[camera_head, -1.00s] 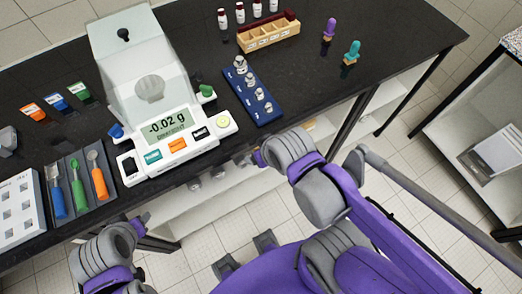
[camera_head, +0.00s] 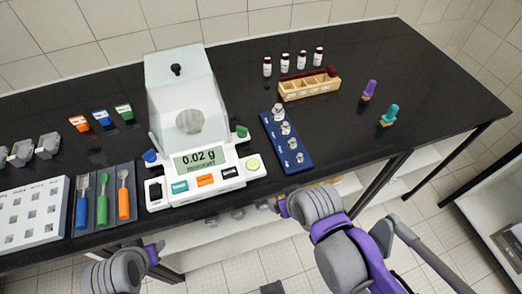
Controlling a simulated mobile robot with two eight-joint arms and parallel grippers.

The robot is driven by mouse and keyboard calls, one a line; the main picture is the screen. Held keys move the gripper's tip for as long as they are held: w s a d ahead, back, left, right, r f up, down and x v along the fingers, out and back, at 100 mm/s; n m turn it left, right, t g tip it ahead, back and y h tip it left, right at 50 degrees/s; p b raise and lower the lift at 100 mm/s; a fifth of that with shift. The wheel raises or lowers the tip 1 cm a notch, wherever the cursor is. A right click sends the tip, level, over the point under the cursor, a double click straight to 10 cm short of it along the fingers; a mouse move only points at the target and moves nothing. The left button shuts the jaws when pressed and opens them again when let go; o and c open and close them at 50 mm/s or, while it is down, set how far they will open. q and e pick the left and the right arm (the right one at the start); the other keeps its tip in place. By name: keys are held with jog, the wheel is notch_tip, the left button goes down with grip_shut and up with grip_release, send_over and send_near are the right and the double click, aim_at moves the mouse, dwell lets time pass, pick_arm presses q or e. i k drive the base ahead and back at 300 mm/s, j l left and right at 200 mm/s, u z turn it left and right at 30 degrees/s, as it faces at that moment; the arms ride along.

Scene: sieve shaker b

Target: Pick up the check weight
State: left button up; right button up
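Several silvery check weights (camera_head: 285,128) stand in a row on a dark blue weight tray (camera_head: 270,130) on the black bench, right of the balance. They run from larger at the back to smaller at the front. My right gripper (camera_head: 281,208) is at the bench's front edge, below and in front of the tray, apart from the weights. My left gripper (camera_head: 158,249) is low, in front of the bench and below the balance. The fingers of both are too small and partly hidden to tell whether they are open.
A balance (camera_head: 196,165) with a clear draft shield reads 0.02 g. Spatulas with coloured handles (camera_head: 102,208) and a white rack (camera_head: 35,215) are at the left. A wooden box (camera_head: 309,88), several vials (camera_head: 301,61) and two brushes (camera_head: 369,89) stand at the back right.

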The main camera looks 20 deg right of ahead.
aim_at(285, 126)
jog(key=l+u, duration=0.1)
jog(key=l, duration=0.3)
jog(key=k+l, duration=0.15)
jog(key=l, duration=0.25)
jog(key=k+l+u, duration=0.15)
jog(key=l, duration=0.25)
jog(key=l+u, duration=0.1)
jog(key=l, duration=0.3)
jog(key=k+l+u, duration=0.1)
jog(key=l, duration=0.25)
jog(key=l+u, duration=0.1)
jog(key=i+l, duration=0.05)
